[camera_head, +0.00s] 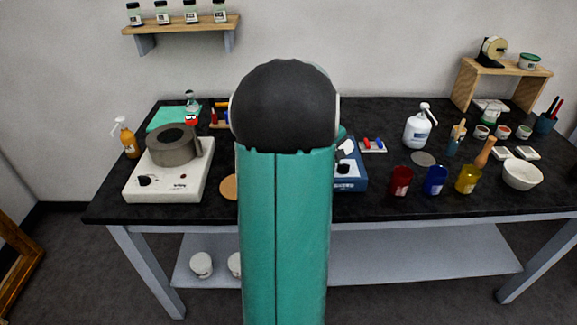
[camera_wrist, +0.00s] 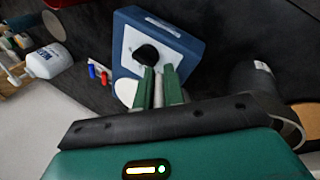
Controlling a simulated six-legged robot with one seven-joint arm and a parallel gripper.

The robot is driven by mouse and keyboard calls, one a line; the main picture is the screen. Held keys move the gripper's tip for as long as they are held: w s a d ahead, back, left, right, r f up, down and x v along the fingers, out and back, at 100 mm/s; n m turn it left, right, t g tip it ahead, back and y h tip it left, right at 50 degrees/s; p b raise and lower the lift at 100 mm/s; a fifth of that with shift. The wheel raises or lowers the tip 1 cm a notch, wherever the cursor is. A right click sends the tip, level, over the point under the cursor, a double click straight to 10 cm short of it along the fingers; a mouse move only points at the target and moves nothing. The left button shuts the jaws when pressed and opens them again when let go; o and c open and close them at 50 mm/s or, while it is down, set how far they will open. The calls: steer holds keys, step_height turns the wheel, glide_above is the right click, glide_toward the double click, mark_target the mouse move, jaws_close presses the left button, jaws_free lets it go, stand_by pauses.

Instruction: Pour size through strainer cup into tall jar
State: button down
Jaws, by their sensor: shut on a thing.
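In the wrist view my gripper (camera_wrist: 159,72) is shut on a thin pale bar (camera_wrist: 157,90) between its green fingers. What the bar belongs to cannot be told. The fingertips appear in front of a blue device with a white top (camera_wrist: 160,45) and a dark round part. A dark cylinder with a small label (camera_wrist: 258,80) stands beside the gripper; I cannot tell whether it is the tall jar. A grey pot (camera_head: 175,148) sits on the white hot plate (camera_head: 190,190) in the head view. My arm hides the middle of the bench, and the strainer cup cannot be made out.
Red (camera_head: 401,180), blue (camera_head: 435,180) and yellow (camera_head: 468,179) jars stand right of the blue device, with a white bowl (camera_head: 522,175) beyond. A white pump bottle (camera_head: 418,130) is behind. An orange bottle (camera_head: 129,140) is far left.

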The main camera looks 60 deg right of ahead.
steer(key=shift+w+a+r+g+h, duration=0.3)
steer(key=shift+a+r+h, duration=0.1)
steer(key=shift+r+h, duration=0.15)
steer(key=shift+w+a+r+g+h, duration=0.1)
steer(key=shift+a+r+g+h, duration=0.1)
steer(key=shift+r+h, duration=0.25)
steer(key=shift+w+a+r+g+h, duration=0.1)
steer(key=shift+a+r+h, duration=0.1)
steer(key=shift+r, duration=0.3)
steer(key=shift+a+f+g+h, duration=0.15)
steer(key=shift+f+g+h, duration=0.15)
steer(key=shift+g+h, duration=0.35)
steer(key=shift+r+g+h, duration=0.45)
steer(key=shift+r+h, duration=0.2)
steer(key=shift+h, duration=0.4)
steer(key=shift+r, duration=0.1)
steer(key=shift+r+g+h, duration=0.3)
steer(key=shift+r+h, duration=0.2)
steer(key=shift+h, duration=0.3)
steer(key=shift+r+h, duration=0.2)
steer(key=shift+h, duration=0.2)
steer(key=shift+d+r+g, duration=0.1)
steer(key=shift+d+g, duration=0.15)
steer(key=shift+g, duration=0.05)
steer(key=shift+w+a+r+g+h+p, duration=0.15)
steer(key=shift+a+r+g+h+p, duration=0.2)
steer(key=shift+h, duration=0.15)
